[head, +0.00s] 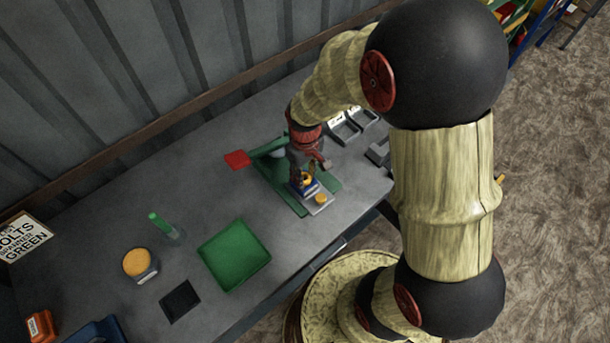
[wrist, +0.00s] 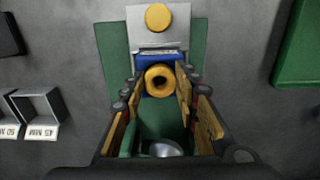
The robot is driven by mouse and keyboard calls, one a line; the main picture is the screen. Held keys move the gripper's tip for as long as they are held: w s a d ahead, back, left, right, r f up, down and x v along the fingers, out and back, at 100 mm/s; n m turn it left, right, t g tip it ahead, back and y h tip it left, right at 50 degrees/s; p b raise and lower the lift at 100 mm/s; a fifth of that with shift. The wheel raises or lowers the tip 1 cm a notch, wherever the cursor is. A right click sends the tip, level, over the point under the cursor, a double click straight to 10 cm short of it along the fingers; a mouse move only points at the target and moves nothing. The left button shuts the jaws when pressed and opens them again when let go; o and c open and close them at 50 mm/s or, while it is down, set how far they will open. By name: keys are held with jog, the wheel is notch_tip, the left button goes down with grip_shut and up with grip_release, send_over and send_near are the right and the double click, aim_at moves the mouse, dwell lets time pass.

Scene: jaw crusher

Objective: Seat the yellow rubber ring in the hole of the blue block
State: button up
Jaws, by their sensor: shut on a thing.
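The blue block (wrist: 150,60) is right behind the ring, which covers most of the block's face. The block's hole is hidden, and I cannot tell whether the ring touches the block or enters it. In the head view my gripper (head: 303,172) points down over the green machine, with the blue block (head: 311,188) just below the ring.
A grey plate (wrist: 180,22) with a yellow disc (wrist: 158,17) lies beyond the block. The green base (wrist: 112,50) surrounds it. A green tray (head: 234,256), a yellow-topped jar (head: 139,264) and a red piece (head: 237,159) are on the bench. Small metal bins (wrist: 38,105) stand aside.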

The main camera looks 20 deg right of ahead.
jog(key=shift+s+f+b, duration=0.35)
jog(key=shift+s+f, duration=0.25)
jog(key=shift+f, duration=0.3)
jog(key=o, duration=1)
jog(key=shift+w+f, duration=0.1)
jog(key=shift+w, duration=0.15)
jog(key=shift+w+r, duration=0.15)
jog(key=shift+r, duration=0.15)
